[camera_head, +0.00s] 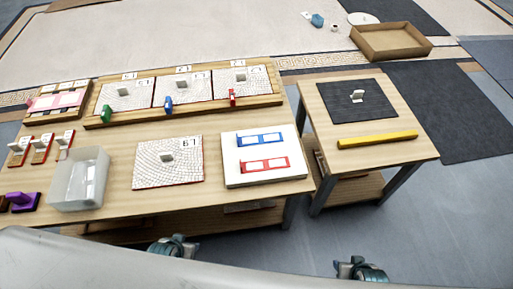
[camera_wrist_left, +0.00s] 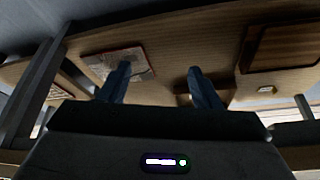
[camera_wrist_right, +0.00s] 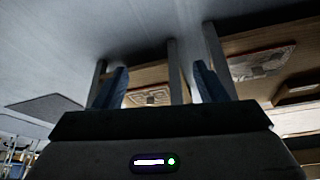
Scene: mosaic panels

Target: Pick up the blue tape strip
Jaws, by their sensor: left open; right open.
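The blue tape strip (camera_head: 260,139) lies flat on a white board (camera_head: 234,174) on the right part of the long table, in the head view. It is a blue frame with white windows, above a similar red strip (camera_head: 263,164). My left gripper (camera_wrist_left: 158,70) shows in the left wrist view with its two fingers apart and nothing between them. My right gripper (camera_wrist_right: 160,68) is also open and empty in the right wrist view. Both are away from the strip. I cannot make out the strip in either wrist view.
A mosaic panel (camera_head: 144,176) lies left of the board. A translucent bin (camera_head: 65,190) stands farther left. A long wooden tray (camera_head: 102,121) holds several panels behind. A side table (camera_head: 415,150) carries a dark mat (camera_head: 375,111) and a yellow bar (camera_head: 377,140).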

